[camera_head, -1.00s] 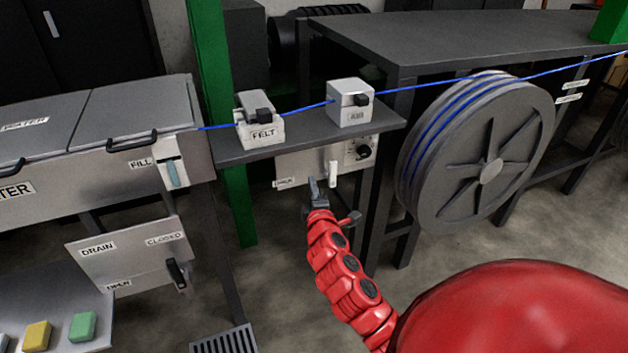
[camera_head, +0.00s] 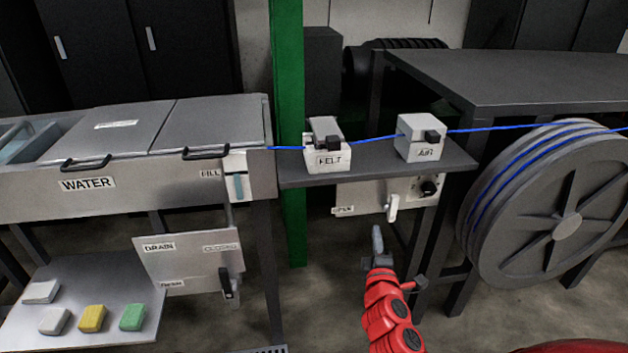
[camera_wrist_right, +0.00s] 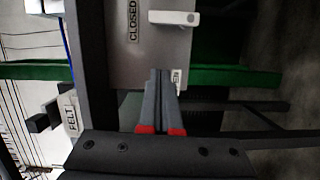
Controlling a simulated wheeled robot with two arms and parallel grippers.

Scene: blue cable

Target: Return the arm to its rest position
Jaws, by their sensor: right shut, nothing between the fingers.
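My right arm, red with a dark grey gripper (camera_head: 377,245), comes up from the bottom of the head view. The gripper is shut and empty, below the shelf and a little below and left of the white lever (camera_head: 392,208) on the air panel. In the right wrist view the two grey fingers (camera_wrist_right: 158,100) with red bases lie together, and the white lever (camera_wrist_right: 174,18) shows beyond their tips. The fingers appear apart from the lever. My left gripper is not in view.
The shelf (camera_head: 375,165) holds the FELT box (camera_head: 328,160) and the AIR box (camera_head: 420,148), with the blue cable (camera_head: 490,129) running through to the reel (camera_head: 540,215). The water tank (camera_head: 110,200) and drain panel (camera_head: 190,262) stand left. Open floor lies around the arm.

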